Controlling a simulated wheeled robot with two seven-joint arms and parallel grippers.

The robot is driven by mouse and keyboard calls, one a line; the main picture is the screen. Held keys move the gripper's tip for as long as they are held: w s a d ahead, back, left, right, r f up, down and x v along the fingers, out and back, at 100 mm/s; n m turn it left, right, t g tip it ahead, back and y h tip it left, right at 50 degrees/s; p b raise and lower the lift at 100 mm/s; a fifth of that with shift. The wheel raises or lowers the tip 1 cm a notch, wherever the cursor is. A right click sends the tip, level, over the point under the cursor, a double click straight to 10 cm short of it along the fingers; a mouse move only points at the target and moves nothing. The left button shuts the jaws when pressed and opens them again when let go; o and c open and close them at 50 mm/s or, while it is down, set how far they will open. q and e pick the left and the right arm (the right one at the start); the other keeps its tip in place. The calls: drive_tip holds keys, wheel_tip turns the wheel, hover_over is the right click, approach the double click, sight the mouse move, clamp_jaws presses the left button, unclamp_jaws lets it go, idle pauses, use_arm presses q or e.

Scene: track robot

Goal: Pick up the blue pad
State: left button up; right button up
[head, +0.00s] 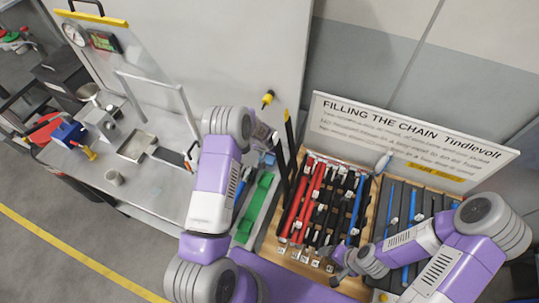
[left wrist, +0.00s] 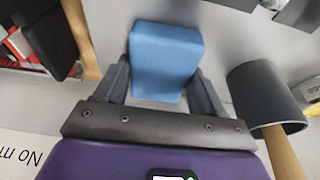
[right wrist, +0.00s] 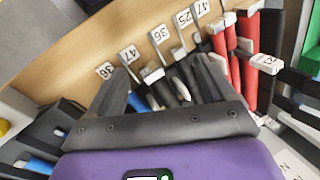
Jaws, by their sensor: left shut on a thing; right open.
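The blue pad (left wrist: 166,58) is a light blue block between the two fingers of my left gripper (left wrist: 165,90) in the left wrist view. The fingers are shut on its sides. My right gripper (right wrist: 165,80) is open and empty in the right wrist view, above the labelled tool ends at the near edge of the wooden rack. It also shows in the head view (head: 342,277).
A wooden rack (head: 268,246) holds several red, black and blue tools. A sign (head: 410,140) stands behind. A dark cylinder (left wrist: 262,92) with a wooden handle is close beside my left gripper. A metal bench (head: 150,205) is at left.

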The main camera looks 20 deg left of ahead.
use_arm(q)
drive_tip(key=shift+c, duration=1.3)
use_arm(e)
drive_tip(key=shift+r, duration=0.15)
